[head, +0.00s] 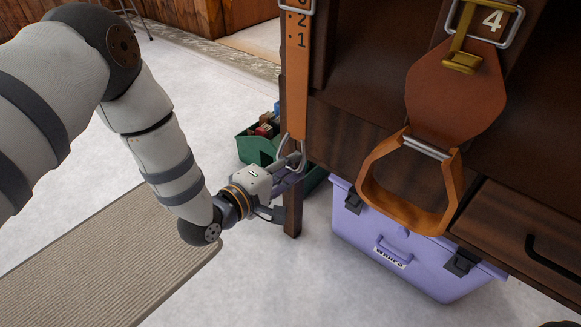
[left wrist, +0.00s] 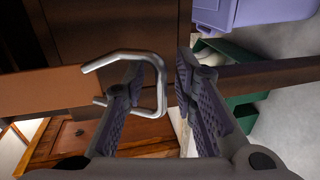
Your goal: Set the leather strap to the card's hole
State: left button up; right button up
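The leather strap (head: 297,80), orange-brown with numbers at its top, hangs along the front post of the dark wooden cabinet. A metal loop (head: 291,148) is at its lower end. My left gripper (head: 287,172) is at this loop. In the left wrist view, the fingers (left wrist: 158,88) stand apart, with one side of the metal loop (left wrist: 161,90) between them; I see no firm grip on it. The strap (left wrist: 45,90) runs off to the left there. My right gripper is out of view.
A brown stirrup (head: 449,190) hangs right of the strap. A lilac box (head: 400,255) stands below the cabinet. A green crate (head: 248,150) with small items is behind the gripper. A ribbed mat (head: 105,265) lies on the pale floor at left.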

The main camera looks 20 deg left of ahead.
pick_arm(q)
grip_shut()
notch_tip(320, 180, down, 3)
jog(key=shift+f+b, duration=0.1)
jog(key=shift+b, duration=0.4)
jog(key=shift+o, duration=1.4)
grip_release()
